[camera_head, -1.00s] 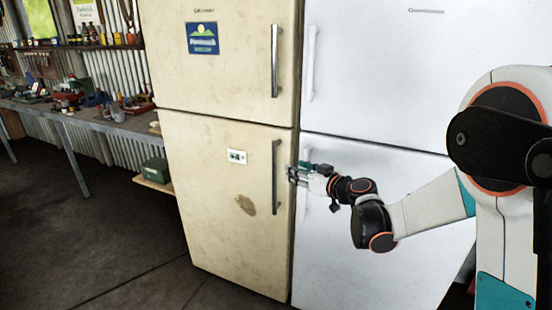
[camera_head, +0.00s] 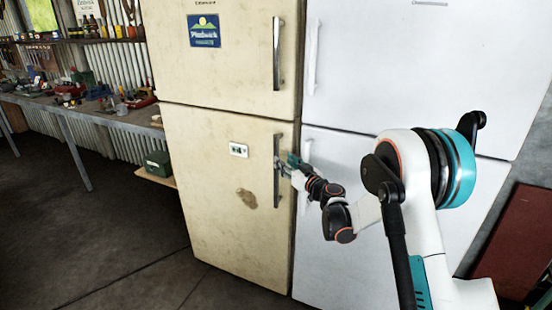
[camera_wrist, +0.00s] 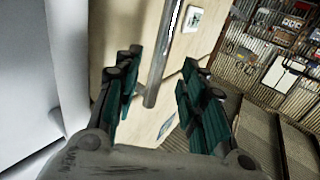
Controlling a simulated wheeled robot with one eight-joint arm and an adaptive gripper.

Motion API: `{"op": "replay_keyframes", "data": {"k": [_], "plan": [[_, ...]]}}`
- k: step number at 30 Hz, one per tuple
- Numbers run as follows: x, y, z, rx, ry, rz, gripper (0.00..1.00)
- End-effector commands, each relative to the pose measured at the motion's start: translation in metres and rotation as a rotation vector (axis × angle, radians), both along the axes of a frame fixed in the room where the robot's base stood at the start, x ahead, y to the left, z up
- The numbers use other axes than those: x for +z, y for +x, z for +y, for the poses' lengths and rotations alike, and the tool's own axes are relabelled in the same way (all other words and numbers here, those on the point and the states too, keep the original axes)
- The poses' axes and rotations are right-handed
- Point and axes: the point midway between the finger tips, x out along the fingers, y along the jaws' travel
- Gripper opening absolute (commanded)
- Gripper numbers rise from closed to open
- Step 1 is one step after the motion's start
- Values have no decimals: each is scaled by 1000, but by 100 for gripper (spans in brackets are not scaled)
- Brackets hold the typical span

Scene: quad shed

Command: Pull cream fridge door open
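The cream fridge (camera_head: 215,220) stands left of a white fridge, with a large lower door and a smaller upper door. Both its doors look closed. A long metal handle (camera_head: 277,190) runs vertically along the right edge of the lower door. My gripper (camera_head: 282,165) is at this handle, near its middle height. In the wrist view, the handle (camera_wrist: 160,60) lies between the two green-padded fingers of my gripper (camera_wrist: 163,68). The fingers are spread, with visible gaps beside the handle. I cannot tell how deep the handle sits between them.
The white fridge (camera_head: 350,220) stands close on the right, its upper handle (camera_head: 313,55) near the cream one. A workbench (camera_head: 110,120) with tools is at the left. A green box (camera_head: 157,163) sits on a low shelf beside the cream fridge. The floor in front left is clear.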

Motion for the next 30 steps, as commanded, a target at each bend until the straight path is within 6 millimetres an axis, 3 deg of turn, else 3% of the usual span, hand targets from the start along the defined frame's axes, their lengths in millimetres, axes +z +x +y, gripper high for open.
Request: {"op": "replay_keyframes", "data": {"k": [10, 24, 29, 30], "plan": [[-1, 46, 34, 0, 0, 0, 38], [0, 55, 41, 0, 0, 0, 38], [0, 55, 41, 0, 0, 0, 1], [0, 55, 41, 0, 0, 0, 0]]}}
